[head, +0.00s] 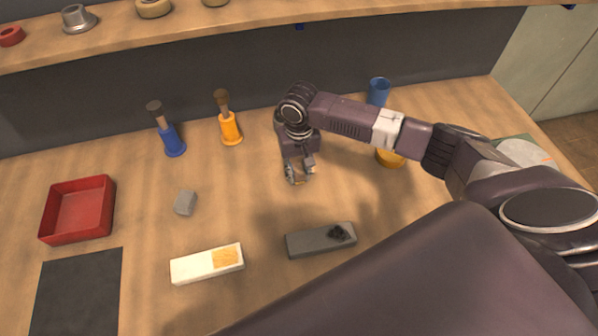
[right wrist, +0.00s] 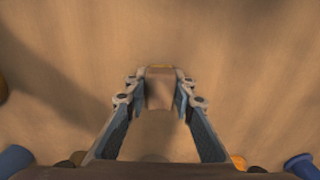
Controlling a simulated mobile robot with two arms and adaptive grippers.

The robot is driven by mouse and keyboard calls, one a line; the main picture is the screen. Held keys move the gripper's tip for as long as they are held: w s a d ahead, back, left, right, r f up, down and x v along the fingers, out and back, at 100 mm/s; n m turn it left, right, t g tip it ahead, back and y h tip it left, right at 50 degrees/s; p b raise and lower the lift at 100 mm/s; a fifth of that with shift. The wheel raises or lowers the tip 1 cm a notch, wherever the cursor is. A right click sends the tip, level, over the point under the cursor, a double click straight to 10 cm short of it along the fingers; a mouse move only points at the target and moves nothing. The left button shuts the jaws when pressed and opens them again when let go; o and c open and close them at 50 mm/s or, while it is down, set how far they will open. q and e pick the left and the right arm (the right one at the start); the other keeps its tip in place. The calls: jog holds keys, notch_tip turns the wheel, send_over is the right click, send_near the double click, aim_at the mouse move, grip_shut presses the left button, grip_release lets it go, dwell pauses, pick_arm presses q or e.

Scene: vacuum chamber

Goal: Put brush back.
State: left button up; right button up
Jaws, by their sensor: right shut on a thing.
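My right gripper (head: 297,172) is above the middle of the bench, pointing down. It is shut on a small brown thing with a yellowish edge, which looks like the brush (right wrist: 160,90) seen nearly end-on in the right wrist view. Most of it is hidden by the fingers in the head view. A blue holder (head: 173,143) and an orange holder (head: 230,130), each with a dark brown top, stand upright to the left of the gripper. A yellow-orange round piece (head: 390,158) is partly hidden behind my right arm. My left gripper is not in view.
A blue cup (head: 379,88) stands behind my right arm. A red tray (head: 78,210), grey block (head: 185,202), dark mat (head: 78,295), white bar with a yellow patch (head: 207,264) and dark grey block (head: 320,240) lie on the bench. A shelf (head: 200,28) runs along the back.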

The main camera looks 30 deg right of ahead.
aim_at(299, 171)
jog(key=o, duration=1.1)
jog(key=shift+r, duration=0.1)
notch_tip(299, 171, up, 12)
jog(key=shift+r+b, duration=0.1)
jog(key=shift+b, duration=0.45)
